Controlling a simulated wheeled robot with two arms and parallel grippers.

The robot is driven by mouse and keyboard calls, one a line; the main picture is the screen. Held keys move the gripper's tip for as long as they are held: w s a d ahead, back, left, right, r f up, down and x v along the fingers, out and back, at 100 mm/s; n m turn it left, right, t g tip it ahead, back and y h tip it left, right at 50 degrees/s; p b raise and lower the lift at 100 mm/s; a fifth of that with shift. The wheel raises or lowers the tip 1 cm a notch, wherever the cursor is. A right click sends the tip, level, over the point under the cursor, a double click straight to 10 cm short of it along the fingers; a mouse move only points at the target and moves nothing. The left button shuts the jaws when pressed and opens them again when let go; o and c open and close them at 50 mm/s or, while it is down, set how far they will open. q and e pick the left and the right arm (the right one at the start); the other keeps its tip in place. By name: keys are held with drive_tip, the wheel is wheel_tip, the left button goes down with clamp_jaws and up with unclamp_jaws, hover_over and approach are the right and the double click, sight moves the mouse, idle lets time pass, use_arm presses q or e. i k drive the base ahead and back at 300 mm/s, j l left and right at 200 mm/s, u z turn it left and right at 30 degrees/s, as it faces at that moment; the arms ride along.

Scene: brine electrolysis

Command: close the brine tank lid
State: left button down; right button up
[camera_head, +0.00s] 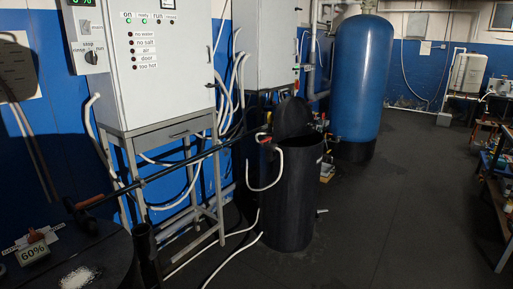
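The brine tank (291,205) is a tall black cylinder standing on the dark floor near the middle of the camera_head view. Its round black lid (292,117) is open, standing tilted up at the back of the rim. Neither of my grippers shows in this view, and nothing is seen touching the lid.
A grey control cabinet (158,62) on a metal frame (188,132) stands left of the tank. A large blue vessel (361,75) stands behind it. Floor to the right (400,210) is clear.

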sight(293, 113)
drive_tip(key=i+z, duration=0.1)
drive_tip(key=i, duration=0.75)
drive_tip(key=i+z, duration=0.15)
drive_tip(key=i, duration=0.7)
drive_tip(key=i+j+z, duration=0.1)
drive_tip(key=i, duration=0.75)
